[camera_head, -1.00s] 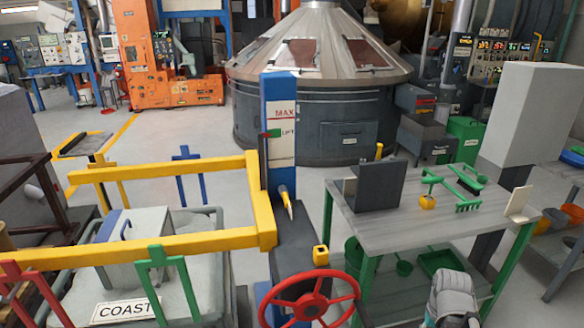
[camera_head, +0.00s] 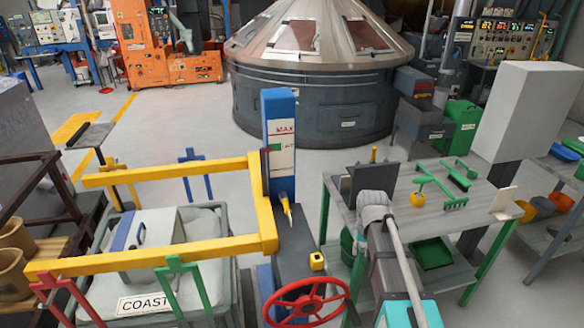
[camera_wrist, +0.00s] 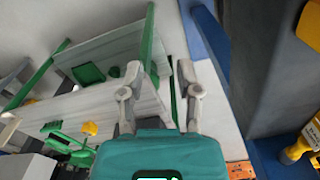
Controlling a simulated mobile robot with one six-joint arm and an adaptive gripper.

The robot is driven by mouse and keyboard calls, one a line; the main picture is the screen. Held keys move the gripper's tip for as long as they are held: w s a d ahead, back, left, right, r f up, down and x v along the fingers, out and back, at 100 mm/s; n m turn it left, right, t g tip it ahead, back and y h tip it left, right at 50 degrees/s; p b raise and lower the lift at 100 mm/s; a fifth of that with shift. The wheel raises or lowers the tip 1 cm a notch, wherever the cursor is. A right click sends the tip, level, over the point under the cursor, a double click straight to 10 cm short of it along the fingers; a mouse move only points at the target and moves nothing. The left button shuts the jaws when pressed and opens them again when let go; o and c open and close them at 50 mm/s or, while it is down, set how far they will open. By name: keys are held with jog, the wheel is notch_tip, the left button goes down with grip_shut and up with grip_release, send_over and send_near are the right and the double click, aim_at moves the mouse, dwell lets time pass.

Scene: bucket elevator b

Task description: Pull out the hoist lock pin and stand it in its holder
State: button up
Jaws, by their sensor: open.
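The hoist lock pin (camera_head: 286,206) has a yellow grip and a pale tip. It sits at the blue post (camera_head: 280,150), beside the end of the yellow frame. What looks like its yellow grip shows at the right edge of the wrist view (camera_wrist: 298,150). A small yellow block with a dark top opening (camera_head: 317,260), perhaps the holder, stands on the dark pedestal. Part of a yellow block also shows at the wrist view's top right (camera_wrist: 312,24). My gripper (camera_wrist: 160,76) is open and empty, its fingers apart, to the left of both. My arm hides its fingers in the head view.
A red handwheel (camera_head: 307,301) stands in front of the pedestal. A grey table with green legs (camera_head: 400,215) is on the right, carrying green tools and a dark box partly hidden by my arm. The yellow frame (camera_head: 150,262) surrounds a grey container on the left.

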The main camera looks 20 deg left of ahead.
jog(key=w+a+r+n+p, duration=0.2)
jog(key=w+a+r+p, duration=0.2)
jog(key=a+r+p, duration=0.7)
notch_tip(320, 180, up, 6)
jog(key=f+n+p, duration=0.1)
jog(key=p, duration=0.3)
send_over(287, 209)
jog(key=s+d, duration=0.3)
jog(key=shift+s+a+r, duration=0.25)
jog(key=shift+f, duration=0.2)
notch_tip(287, 209, down, 14)
jog(key=b, duration=1.4)
jog(key=shift+r, duration=0.25)
grip_shut()
